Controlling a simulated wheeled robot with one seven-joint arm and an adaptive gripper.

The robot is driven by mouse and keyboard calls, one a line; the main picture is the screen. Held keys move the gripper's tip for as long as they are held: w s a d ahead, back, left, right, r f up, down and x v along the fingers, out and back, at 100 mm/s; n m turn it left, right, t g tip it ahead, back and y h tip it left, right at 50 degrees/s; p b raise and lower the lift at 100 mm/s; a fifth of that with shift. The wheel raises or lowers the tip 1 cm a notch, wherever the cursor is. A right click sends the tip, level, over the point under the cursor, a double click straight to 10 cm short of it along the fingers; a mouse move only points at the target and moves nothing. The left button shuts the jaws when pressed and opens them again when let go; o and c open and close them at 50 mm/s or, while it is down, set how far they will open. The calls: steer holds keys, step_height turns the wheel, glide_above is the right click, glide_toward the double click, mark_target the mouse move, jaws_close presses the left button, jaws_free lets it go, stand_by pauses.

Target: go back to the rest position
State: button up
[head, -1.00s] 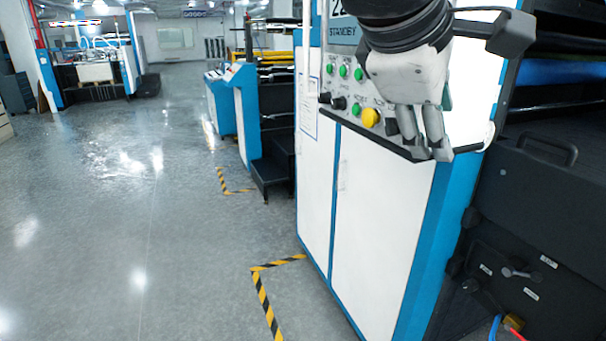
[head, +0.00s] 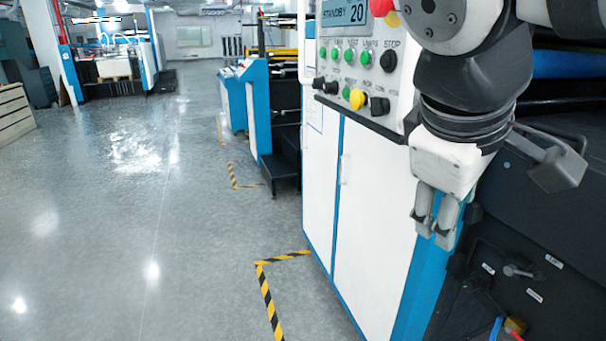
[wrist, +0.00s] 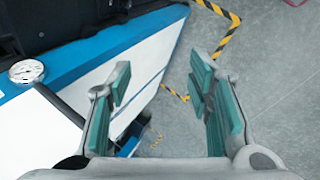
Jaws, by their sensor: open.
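My gripper (head: 435,228) hangs pointing down in the head view, in front of the blue edge of the white machine cabinet (head: 375,210). It is below and to the right of the control panel (head: 352,75). In the wrist view my gripper (wrist: 160,105) has its two green-padded fingers spread apart. Nothing is between them except the view of the cabinet's side and the floor. The panel display (head: 343,12) reads STANDBY and 20. Green and black buttons, a yellow button (head: 357,99) and part of a red one (head: 392,19) show on the panel.
A dark machine section (head: 540,230) with a lever stands close on the right. A round gauge (wrist: 27,71) shows in the wrist view. Black-yellow floor tape (head: 268,300) runs beside the cabinet. The grey floor (head: 130,220) at left is clear. Other machines stand farther back.

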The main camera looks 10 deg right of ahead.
steer(key=s+a+f+m+y, duration=0.1)
steer(key=s+f+m+y, duration=0.1)
steer(key=f+m, duration=0.1)
steer(key=s+f+m+t+y, duration=0.1)
steer(key=s+f+m+y, duration=0.1)
steer(key=f, duration=0.3)
steer(key=shift+s+a+f+m, duration=0.25)
steer(key=shift+a+m, duration=0.15)
steer(key=shift+m, duration=0.2)
stand_by(0.4)
